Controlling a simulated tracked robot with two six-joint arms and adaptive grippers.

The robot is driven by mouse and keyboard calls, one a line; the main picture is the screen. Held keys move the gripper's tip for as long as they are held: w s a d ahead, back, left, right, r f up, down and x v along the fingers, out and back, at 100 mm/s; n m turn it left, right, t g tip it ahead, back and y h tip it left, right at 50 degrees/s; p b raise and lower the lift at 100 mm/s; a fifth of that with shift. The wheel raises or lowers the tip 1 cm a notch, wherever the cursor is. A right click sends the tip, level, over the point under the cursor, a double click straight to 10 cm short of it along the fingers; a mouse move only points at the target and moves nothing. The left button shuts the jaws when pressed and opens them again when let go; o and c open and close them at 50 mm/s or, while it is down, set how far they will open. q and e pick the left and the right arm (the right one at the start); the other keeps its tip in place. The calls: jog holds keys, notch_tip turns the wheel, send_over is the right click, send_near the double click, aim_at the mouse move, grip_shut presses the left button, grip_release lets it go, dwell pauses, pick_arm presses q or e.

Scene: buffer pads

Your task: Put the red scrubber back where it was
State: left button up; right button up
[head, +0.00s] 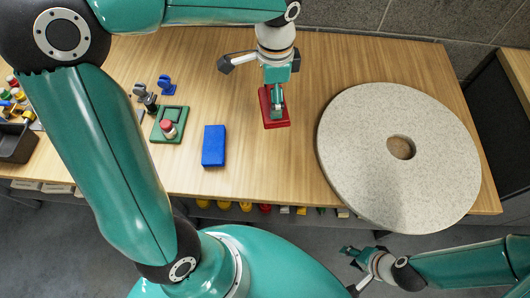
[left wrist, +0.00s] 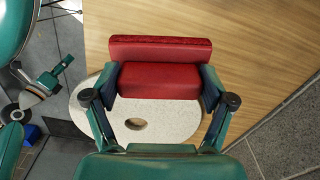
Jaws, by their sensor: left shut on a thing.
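The red scrubber (head: 268,106) is a red block on a wider, darker red pad. It is below my left gripper (head: 277,98), at the middle of the table. In the left wrist view the scrubber (left wrist: 160,80) sits between the two fingers of my left gripper (left wrist: 160,92), which press on both ends of its block. I cannot tell whether its pad touches the wood. My right gripper (head: 350,256) is low at the right, off the table's front edge and away from the scrubber. It is seen side-on, so its opening is unclear.
A large speckled round stone (head: 360,150) with a central hole covers the table's right part. A blue block (head: 213,146) lies left of the scrubber. A green tray (head: 157,134) holds a red-capped bottle (head: 167,129). A dark bin (head: 18,144) stands far left. Wood behind the blue block is clear.

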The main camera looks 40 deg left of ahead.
aim_at(262, 95)
pick_arm(q)
jog(key=s+r+m, duration=0.2)
jog(key=s, duration=0.1)
jog(key=shift+a+r, duration=0.3)
jog(key=shift+a, duration=0.05)
jog(key=shift+m, duration=0.3)
notch_tip(262, 95, down, 15)
jog(key=shift+f+b, duration=0.2)
jog(key=shift+b, duration=0.35)
jog(key=shift+f, duration=2.15)
jog(key=shift+f+b, duration=0.15)
jog(key=shift+b, duration=0.25)
jog(key=o, duration=1)
jog(key=shift+c, duration=0.2)
